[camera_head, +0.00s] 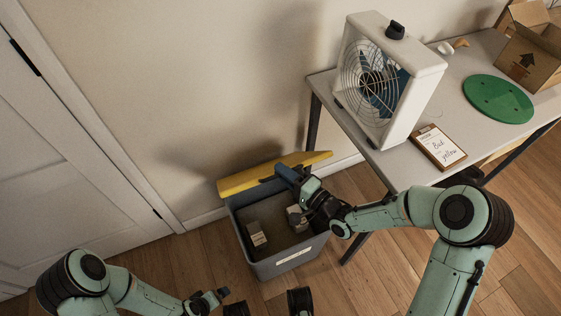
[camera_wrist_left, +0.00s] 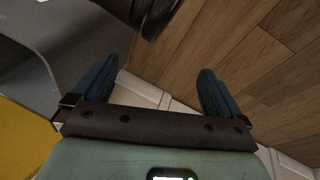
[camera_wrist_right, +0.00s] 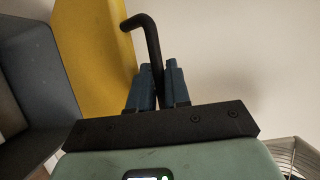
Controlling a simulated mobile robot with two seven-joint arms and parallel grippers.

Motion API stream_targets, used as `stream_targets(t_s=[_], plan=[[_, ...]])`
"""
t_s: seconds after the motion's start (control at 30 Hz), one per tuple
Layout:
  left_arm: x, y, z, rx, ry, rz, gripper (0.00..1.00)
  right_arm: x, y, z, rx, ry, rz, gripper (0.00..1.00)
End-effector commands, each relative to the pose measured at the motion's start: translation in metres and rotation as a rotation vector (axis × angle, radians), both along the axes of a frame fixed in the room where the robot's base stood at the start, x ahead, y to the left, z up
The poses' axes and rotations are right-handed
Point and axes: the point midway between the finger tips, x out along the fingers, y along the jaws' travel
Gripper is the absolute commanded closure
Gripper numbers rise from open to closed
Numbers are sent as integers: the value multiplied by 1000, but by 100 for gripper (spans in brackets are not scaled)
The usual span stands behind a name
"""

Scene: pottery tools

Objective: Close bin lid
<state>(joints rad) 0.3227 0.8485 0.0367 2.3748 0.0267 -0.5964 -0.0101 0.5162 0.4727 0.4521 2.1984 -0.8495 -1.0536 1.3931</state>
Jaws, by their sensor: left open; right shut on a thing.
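The bin (camera_head: 264,268) is a grey-blue box on the floor near the wall, with a pale label on its front. Its yellow lid (camera_head: 245,181) is raised at the back edge, so the inside is exposed. My right gripper (camera_head: 291,176) is at the lid's right part. In the right wrist view its blue fingers are shut on a black bent handle (camera_wrist_right: 150,42) beside the yellow lid (camera_wrist_right: 100,50). My left gripper (camera_wrist_left: 160,90) is open with nothing between its fingers; the grey bin (camera_wrist_left: 60,45) shows to its left.
Small boxes (camera_head: 256,234) lie inside the bin. A table (camera_head: 325,87) to the right holds a white fan (camera_head: 402,57), a clipboard (camera_head: 438,147), a green disc (camera_head: 498,98) and a cardboard box (camera_head: 530,62). A white door (camera_head: 60,180) is at left. Wooden floor is open in front.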

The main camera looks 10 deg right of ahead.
Motion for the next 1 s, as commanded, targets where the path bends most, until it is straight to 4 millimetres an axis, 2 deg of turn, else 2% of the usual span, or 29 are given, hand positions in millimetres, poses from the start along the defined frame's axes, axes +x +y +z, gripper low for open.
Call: stream_targets(t_s=[0.37,0.4,0.43,0.77,0.87,1.0], plan=[[0,0,0,0,1,0,0,-2,0,-3,-1,7,1,100],[0,0,0,0,1,0,0,-2,0,-3,-1,7,1,80],[0,0,0,0,1,0,0,-2,0,-3,-1,7,1,77],[-1,-1,1,-2,4,-1,0,-5,-3,-3,-1,5,0,77],[-6,-3,5,-7,14,-6,0,-14,-10,-2,-2,6,-2,77],[-15,-8,12,-20,39,-17,0,-38,-26,0,-2,7,-4,77]])
